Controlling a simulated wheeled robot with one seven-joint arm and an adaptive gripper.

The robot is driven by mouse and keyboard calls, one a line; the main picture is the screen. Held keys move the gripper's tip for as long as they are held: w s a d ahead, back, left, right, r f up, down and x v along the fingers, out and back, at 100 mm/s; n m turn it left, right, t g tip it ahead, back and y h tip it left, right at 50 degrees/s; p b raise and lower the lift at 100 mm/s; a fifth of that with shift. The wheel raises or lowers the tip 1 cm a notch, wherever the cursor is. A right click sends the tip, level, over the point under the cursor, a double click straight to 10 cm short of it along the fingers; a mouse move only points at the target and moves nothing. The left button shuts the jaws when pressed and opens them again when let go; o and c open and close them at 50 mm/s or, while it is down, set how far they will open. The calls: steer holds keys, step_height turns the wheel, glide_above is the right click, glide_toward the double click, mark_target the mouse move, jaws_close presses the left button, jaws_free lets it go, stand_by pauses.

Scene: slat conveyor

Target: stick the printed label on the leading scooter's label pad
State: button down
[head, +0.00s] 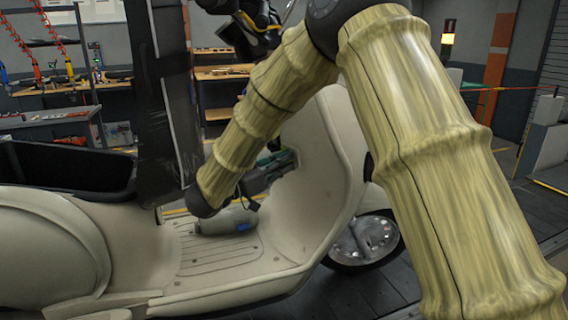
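A cream scooter (60,245) fills the left and middle of the head view, with a flat ribbed floorboard (215,262) and a tall leg shield (318,190). My arm, in a pale yellow ribbed sleeve, crosses in front of it and bends down to a dark joint above the floorboard. Beyond that joint, a grey cylindrical part and dark parts that look like my gripper (268,176) sit close to the inner side of the leg shield. The fingers are too small and covered to read. I cannot make out the label or the label pad.
A dark upright panel (160,100) stands in front of the scooter's open black seat well (65,170). A black part with yellow cable (258,28) is at the top. Workbenches (62,85) stand behind. Dark slatted floor (350,292) shows beside the scooter's wheel (366,240).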

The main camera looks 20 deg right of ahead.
steer(key=shift+w+d+r+p, duration=0.1)
steer(key=shift+w+d+p, duration=0.05)
steer(key=shift+d+p, duration=0.25)
stand_by(2.0)
stand_by(0.5)
steer(key=c, duration=1.6)
jaws_free()
steer(key=shift+o, duration=0.2)
steer(key=o, duration=0.4)
steer(key=shift+a, duration=0.1)
steer(key=v, duration=0.7)
